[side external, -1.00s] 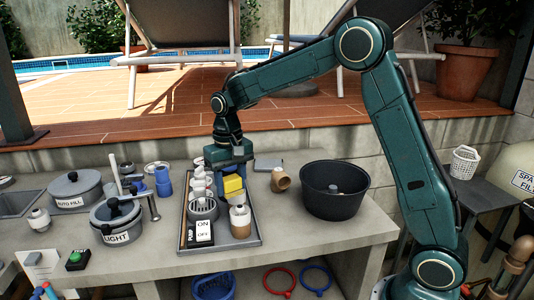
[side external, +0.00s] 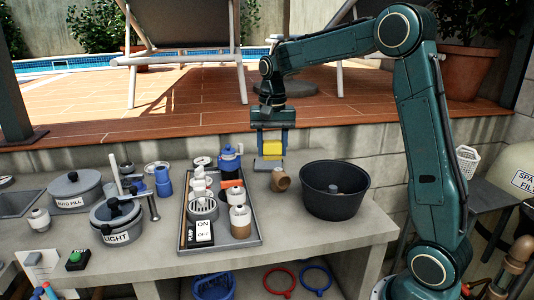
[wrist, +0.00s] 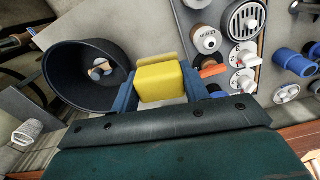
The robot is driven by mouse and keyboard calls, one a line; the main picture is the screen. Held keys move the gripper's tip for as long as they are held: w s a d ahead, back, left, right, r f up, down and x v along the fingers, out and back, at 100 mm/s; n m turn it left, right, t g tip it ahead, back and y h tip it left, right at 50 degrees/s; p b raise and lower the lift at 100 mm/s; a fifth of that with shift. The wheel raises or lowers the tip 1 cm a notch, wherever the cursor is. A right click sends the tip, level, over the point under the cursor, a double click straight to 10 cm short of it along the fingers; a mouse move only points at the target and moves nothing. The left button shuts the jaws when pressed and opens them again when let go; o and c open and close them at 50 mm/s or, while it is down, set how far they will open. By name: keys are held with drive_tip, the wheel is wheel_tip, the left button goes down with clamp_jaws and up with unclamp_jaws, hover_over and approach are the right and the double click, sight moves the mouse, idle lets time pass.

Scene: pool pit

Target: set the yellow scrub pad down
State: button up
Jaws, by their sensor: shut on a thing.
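The yellow scrub pad (side external: 272,148) is held between the two blue fingers of my gripper (side external: 271,154). In the wrist view the pad (wrist: 160,83) fills the gap between the fingers, which are shut on it. My gripper is over the back of the counter, behind and to the right of the tray (side external: 250,246). A flat grey block (side external: 264,164) shows just below the pad in the side view. I cannot tell whether the pad touches it.
A tan pipe fitting (side external: 280,180) stands just in front of my gripper. A black basin (side external: 335,203) is to the right. The tray holds a drain grate, fittings and a blue-topped container (side external: 229,160). Pots (side external: 115,218) stand at left. The front right counter (side external: 300,235) is bare.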

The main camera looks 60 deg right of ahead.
drive_tip(key=shift+f, duration=0.1)
hover_over(271, 218)
wheel_tip(271, 218, down, 16)
drive_tip(key=shift+r, duration=0.2)
drive_tip(key=shift+f, duration=0.1)
drive_tip(key=shift+f, duration=1.85)
drive_tip(key=shift+f, duration=0.15)
drive_tip(key=o, duration=1)
